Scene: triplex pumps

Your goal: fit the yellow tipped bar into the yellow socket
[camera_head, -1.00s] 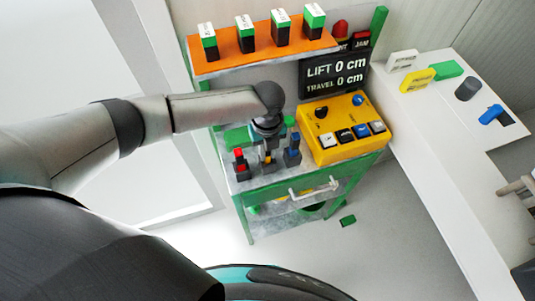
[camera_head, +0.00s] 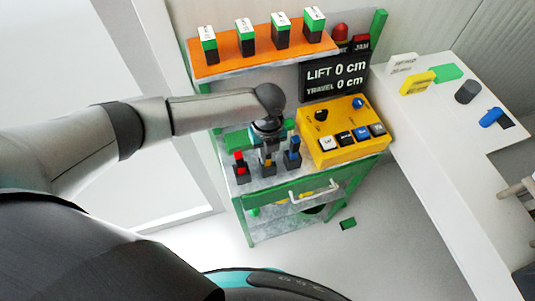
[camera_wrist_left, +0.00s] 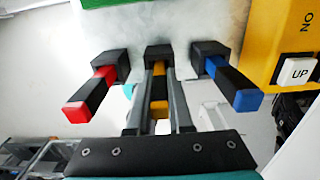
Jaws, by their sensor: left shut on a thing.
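My left gripper (camera_head: 268,150) reaches down over the green trolley, at the middle of three dark sockets. It is shut on the yellow tipped bar (camera_wrist_left: 160,127), which lies between its two fingers in the wrist view. The bar's far end is at the middle dark socket (camera_wrist_left: 158,50), where a yellow part shows. How deep the bar sits in it is hard to tell. A red tipped bar (camera_wrist_left: 92,95) stands in the left socket, and a blue tipped bar (camera_wrist_left: 232,85) stands in the right socket. My right gripper is not in view.
A yellow control box (camera_head: 345,150) with knobs and buttons stands right of the sockets. A display (camera_head: 335,75) reads lift 0 cm and travel 0 cm. An orange shelf (camera_head: 262,58) holds several green-and-black blocks. A white bench (camera_head: 430,110) carries small coloured parts.

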